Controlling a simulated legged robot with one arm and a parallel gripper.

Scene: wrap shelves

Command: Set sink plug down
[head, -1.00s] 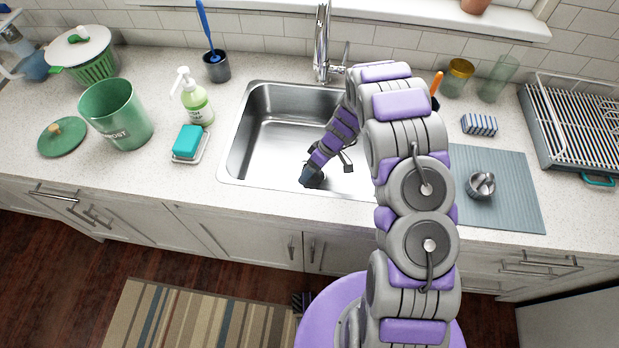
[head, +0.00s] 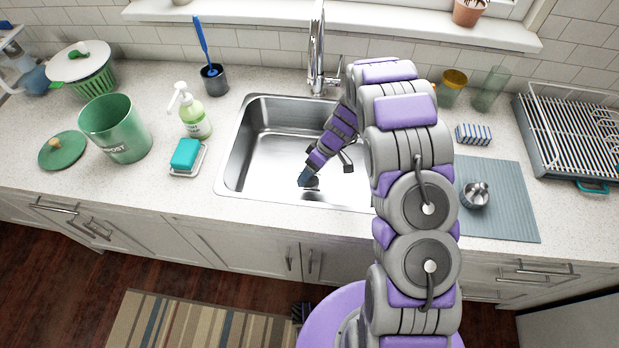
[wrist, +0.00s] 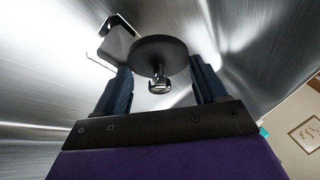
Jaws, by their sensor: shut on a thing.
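The sink plug (wrist: 160,50) is a dark round disc with a shiny metal knob, seen in the wrist view between the two blue fingers of my gripper (wrist: 160,68). My gripper is shut on the plug. In the head view my gripper (head: 306,180) points down inside the steel sink (head: 262,150), low near the front of the basin. A small dark shape beside the fingertips there is too small to tell apart. Whether the plug touches the sink floor cannot be told.
A chrome faucet (head: 318,50) stands behind the sink. To the left are a soap bottle (head: 195,118), a teal sponge (head: 186,153) and a green compost bin (head: 116,130). To the right are a grey mat (head: 507,205) with a metal item and a dish rack (head: 575,135).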

